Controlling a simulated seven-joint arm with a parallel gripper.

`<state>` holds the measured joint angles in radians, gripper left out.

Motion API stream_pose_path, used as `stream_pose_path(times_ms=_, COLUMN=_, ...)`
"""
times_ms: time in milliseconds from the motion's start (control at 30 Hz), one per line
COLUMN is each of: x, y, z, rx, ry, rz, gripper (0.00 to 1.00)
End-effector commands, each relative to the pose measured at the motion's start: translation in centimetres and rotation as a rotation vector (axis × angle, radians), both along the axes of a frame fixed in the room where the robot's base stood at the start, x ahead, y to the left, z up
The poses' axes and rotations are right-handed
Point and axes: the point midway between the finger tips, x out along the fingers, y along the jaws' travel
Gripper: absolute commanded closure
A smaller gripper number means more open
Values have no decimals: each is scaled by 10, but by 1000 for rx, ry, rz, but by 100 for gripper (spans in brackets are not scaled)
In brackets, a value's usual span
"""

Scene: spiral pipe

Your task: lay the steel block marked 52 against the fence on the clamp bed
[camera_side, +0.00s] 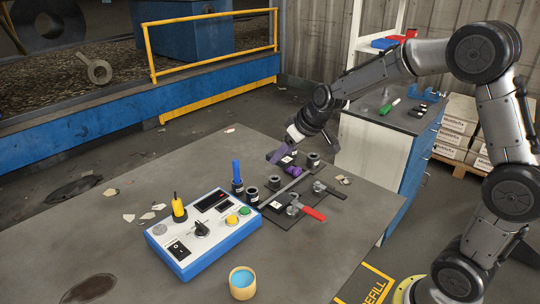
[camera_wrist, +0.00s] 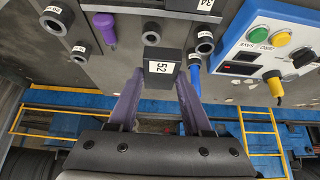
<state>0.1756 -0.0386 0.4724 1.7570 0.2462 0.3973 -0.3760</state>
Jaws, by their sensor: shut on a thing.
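My gripper (camera_side: 282,154) has purple fingers and is shut on the steel block marked 52 (camera_wrist: 161,69). In the wrist view the dark block sits between the fingertips, its white 52 label facing the camera. In the side view the block (camera_side: 288,159) is partly hidden by the fingers and seems to be above the table, behind the clamp bed. The clamp bed (camera_side: 288,218) is a dark plate on the table. A pale straight bar, seemingly the fence (camera_side: 284,188), runs along its back. Whether the block touches anything below is unclear.
A red-handled clamp (camera_side: 313,213) and a black-handled clamp (camera_side: 330,190) stand on the bed. Several labelled dark rings, a purple-handled tool (camera_wrist: 104,30) and a blue-handled tool (camera_side: 237,172) stand nearby. A control box (camera_side: 205,230) is at the left. The table's left back is mostly clear.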

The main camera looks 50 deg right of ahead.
Motion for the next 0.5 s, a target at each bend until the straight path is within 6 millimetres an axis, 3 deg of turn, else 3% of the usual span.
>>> stream_pose_path(times_ms=200, x=-25, y=3, z=13, rx=-1, ry=-5, rz=-1, gripper=100)
stream_pose_path(times_ms=500, x=-30, y=32, z=4, rx=1, ry=-2, rz=84, gripper=100)
